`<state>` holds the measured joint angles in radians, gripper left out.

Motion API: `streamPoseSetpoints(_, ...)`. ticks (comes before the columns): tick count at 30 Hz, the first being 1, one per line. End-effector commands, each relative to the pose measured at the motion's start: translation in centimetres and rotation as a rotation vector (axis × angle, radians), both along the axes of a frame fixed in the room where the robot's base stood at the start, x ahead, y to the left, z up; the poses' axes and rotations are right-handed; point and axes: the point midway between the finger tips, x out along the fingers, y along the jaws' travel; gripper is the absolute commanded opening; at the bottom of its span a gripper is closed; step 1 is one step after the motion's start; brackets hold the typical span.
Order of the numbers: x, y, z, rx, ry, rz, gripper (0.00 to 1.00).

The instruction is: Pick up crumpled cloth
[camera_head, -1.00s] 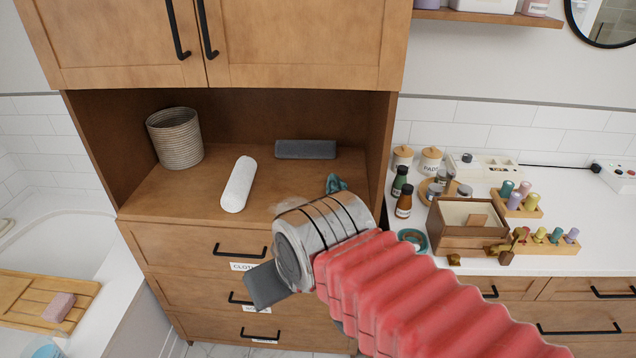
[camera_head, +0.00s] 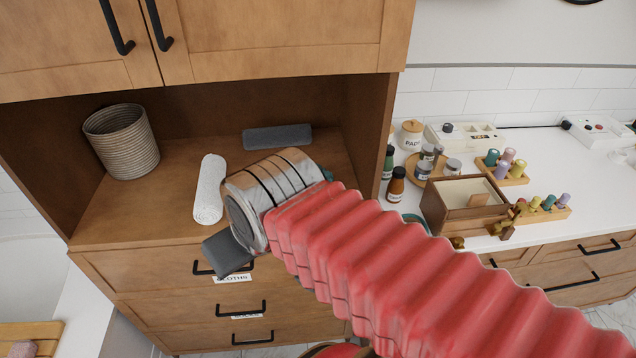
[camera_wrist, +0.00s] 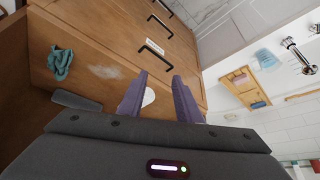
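The crumpled cloth (camera_wrist: 60,63) is teal and lies on the wooden shelf surface, at the upper left of the wrist view. In the head view only a small teal bit of it (camera_head: 328,175) shows past my wrist; the rest is hidden. My gripper (camera_wrist: 160,75) is open and empty in the wrist view, its two fingers apart. The cloth is off to the left of the fingers, not between them. In the head view one dark part of my gripper (camera_head: 228,254) shows in front of the drawers.
On the shelf are a woven basket (camera_head: 122,141), a rolled white towel (camera_head: 210,189) and a dark grey roll (camera_head: 277,137). A pale smudge (camera_wrist: 103,72) lies near the cloth. Bottles (camera_head: 396,184) and a wooden box (camera_head: 434,214) stand on the right counter.

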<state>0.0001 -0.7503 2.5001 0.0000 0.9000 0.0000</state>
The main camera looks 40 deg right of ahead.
Motion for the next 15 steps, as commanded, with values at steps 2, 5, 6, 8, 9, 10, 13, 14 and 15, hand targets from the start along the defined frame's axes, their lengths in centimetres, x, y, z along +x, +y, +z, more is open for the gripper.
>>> streamPoseSetpoints(2, 0.0, 0.0, 0.0, 0.0, 0.0, 0.0, 0.31)
streamPoseSetpoints(5, 0.0, 0.0, 0.0, 0.0, 0.0, 0.0, 0.35)
streamPoseSetpoints(6, 0.1, 0.0, 0.0, 0.0, 0.001, -0.001, 0.38)
streamPoseSetpoints(8, 0.2, -0.2, 0.1, 0.0, 0.002, -0.007, 0.42)
streamPoseSetpoints(9, 0.4, -0.4, 0.1, 0.0, 0.003, -0.013, 0.45)
streamPoseSetpoints(10, 0.6, -0.6, 0.1, 0.001, 0.005, -0.018, 0.47)
streamPoseSetpoints(13, 1.6, -1.7, 0.0, 0.0, 0.012, -0.047, 0.54)
streamPoseSetpoints(14, 2.1, -2.4, 0.0, 0.001, 0.014, -0.061, 0.56)
streamPoseSetpoints(15, 2.7, -3.1, -0.1, 0.001, 0.018, -0.079, 0.59)
